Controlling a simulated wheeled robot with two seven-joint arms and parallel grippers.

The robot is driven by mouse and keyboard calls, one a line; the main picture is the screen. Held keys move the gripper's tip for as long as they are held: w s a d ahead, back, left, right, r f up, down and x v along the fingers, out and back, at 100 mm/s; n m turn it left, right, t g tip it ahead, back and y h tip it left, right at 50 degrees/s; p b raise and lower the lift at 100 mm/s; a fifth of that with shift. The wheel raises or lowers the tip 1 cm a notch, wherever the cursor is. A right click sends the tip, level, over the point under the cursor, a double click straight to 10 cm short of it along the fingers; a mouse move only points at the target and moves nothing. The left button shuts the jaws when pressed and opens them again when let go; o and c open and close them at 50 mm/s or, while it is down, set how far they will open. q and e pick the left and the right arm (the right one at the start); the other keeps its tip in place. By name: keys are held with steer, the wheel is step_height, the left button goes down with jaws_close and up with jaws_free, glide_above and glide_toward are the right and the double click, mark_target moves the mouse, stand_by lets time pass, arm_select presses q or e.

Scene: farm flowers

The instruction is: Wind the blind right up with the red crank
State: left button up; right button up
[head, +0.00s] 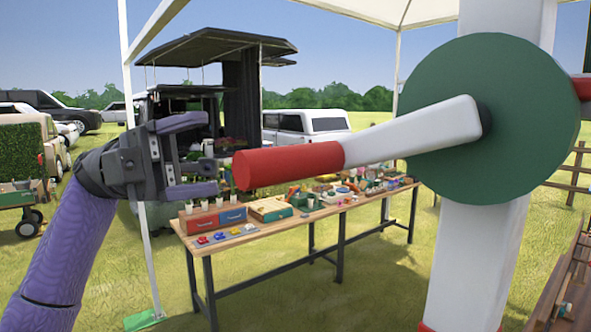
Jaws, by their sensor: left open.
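The red crank handle (288,166) points left from a white crank arm (412,134). The arm joins a dark hub on a large green disc (535,110), fixed to a white post (474,262). My left gripper (222,159) is open, its two fingers pointing right, one high and one low. Its fingertips are just left of the red handle's end in the picture, and nothing is between them. I cannot tell the depth gap to the handle. My right gripper is not in view. The blind itself cannot be made out.
A long wooden table (262,232) with boxes and small goods stands behind the crank. A white canopy pole (140,215) is behind my left arm. A wooden rack (571,290) is at the lower right. Parked vehicles and open grass lie beyond.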

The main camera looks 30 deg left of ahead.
mark_target(284, 164)
arm_select(q)
steer(key=shift+y, duration=0.4)
steer(key=d+p, duration=0.1)
steer(key=d, duration=0.2)
steer(key=d+p, duration=0.1)
steer(key=d, duration=0.2)
steer(key=d+p, duration=0.1)
steer(key=d, duration=0.2)
steer(key=shift+s+d+r, duration=0.15)
steer(key=shift+s+r, duration=0.15)
steer(key=shift+s, duration=0.1)
steer(key=shift+s+d, duration=0.1)
steer(key=shift+d, duration=0.45)
jaws_close()
